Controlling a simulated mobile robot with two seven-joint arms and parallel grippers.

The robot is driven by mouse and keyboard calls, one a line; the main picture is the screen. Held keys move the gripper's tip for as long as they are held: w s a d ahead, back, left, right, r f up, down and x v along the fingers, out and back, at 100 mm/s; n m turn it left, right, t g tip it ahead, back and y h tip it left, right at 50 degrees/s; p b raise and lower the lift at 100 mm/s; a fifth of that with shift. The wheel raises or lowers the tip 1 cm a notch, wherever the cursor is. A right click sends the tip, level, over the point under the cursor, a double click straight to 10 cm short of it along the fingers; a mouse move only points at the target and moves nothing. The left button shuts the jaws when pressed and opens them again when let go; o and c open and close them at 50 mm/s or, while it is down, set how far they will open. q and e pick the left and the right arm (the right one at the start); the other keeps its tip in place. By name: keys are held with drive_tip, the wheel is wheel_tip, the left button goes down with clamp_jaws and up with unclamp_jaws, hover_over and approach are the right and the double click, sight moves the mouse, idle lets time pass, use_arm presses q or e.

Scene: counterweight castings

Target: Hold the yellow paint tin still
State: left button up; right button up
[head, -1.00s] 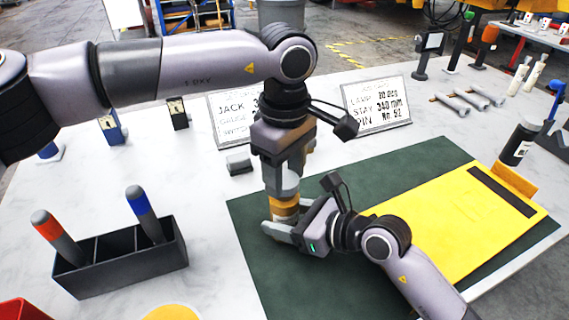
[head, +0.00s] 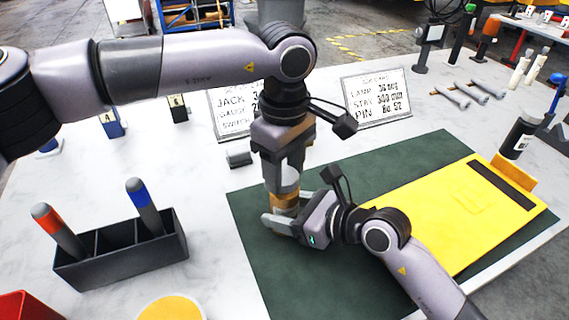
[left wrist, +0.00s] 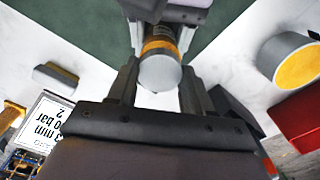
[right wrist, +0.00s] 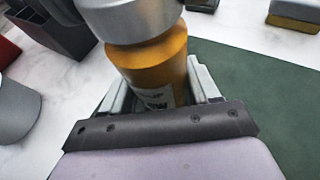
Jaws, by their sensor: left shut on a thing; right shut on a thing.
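The yellow paint tin (head: 284,203) stands upright at the left part of the dark green mat (head: 265,265). It has an orange-yellow body with a pale label, seen in the right wrist view (right wrist: 150,65), and a silver cap (right wrist: 130,18) on top. My right gripper (head: 283,224) is shut around the tin's lower body from the side. My left gripper (head: 283,182) comes down from above and is shut on the silver cap, which also shows in the left wrist view (left wrist: 160,73). The fingers hide part of the tin, and its base is hard to see.
A black divided holder (head: 120,265) with a red-topped and a blue-topped pen stands at left. A yellow board (head: 455,215) lies on the mat at right. Two printed cards (head: 377,98) stand behind. A yellow-topped round container (head: 170,308) and a red box (head: 25,307) sit in front.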

use_arm(q)
drive_tip(key=shift+f, duration=0.1)
drive_tip(key=m, duration=0.3)
drive_tip(key=shift+m, duration=0.4)
drive_tip(key=m, duration=1)
drive_tip(key=shift+m, duration=0.4)
drive_tip(key=m, duration=0.6)
drive_tip(key=o, duration=1)
drive_tip(key=shift+a, duration=0.1)
